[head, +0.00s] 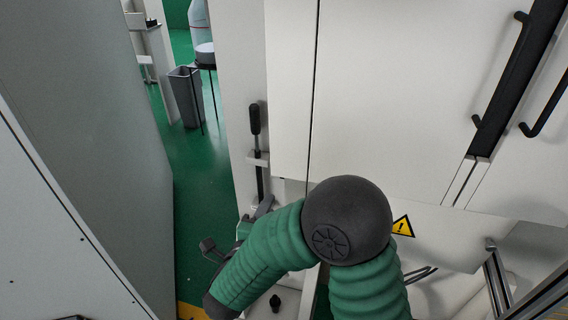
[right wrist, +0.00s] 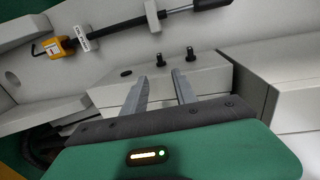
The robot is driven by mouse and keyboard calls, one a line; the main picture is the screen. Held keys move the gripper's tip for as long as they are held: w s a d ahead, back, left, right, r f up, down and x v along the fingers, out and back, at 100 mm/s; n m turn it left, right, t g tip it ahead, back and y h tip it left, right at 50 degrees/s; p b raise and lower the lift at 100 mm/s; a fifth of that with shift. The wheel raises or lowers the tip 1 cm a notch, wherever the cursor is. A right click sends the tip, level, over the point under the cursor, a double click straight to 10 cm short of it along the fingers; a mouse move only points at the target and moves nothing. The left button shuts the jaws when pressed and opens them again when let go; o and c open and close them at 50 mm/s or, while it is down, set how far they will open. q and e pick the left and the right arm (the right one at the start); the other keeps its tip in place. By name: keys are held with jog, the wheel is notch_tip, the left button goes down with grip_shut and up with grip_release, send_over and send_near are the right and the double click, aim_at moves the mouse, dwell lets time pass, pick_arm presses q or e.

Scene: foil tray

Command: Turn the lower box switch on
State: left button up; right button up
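In the right wrist view a pale box (right wrist: 115,92) carries two short black switches, one upright peg (right wrist: 160,60) and another to its right (right wrist: 190,54). I cannot tell their on or off state. My right gripper (right wrist: 160,77) is open, with its two grey fingers apart and nothing between them. Its tips lie just short of the switches in the picture, and I see no clear contact. In the head view my green right arm hides most of this area; a black knob (head: 275,302) shows beside the forearm. My left gripper is not in view.
A lever with a black handle (head: 256,118) stands on the white cabinet's (head: 380,100) left edge; its lower end has a yellow tagged part (right wrist: 60,48). A grey panel (head: 90,130) stands at left. Green floor (head: 195,185) lies between. A yellow warning sign (head: 403,226) is right.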

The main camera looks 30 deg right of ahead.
aim_at(283, 178)
jog(key=x, duration=1.6)
jog(key=shift+w+a+f, duration=0.1)
jog(key=shift+a, duration=0.1)
grip_shut()
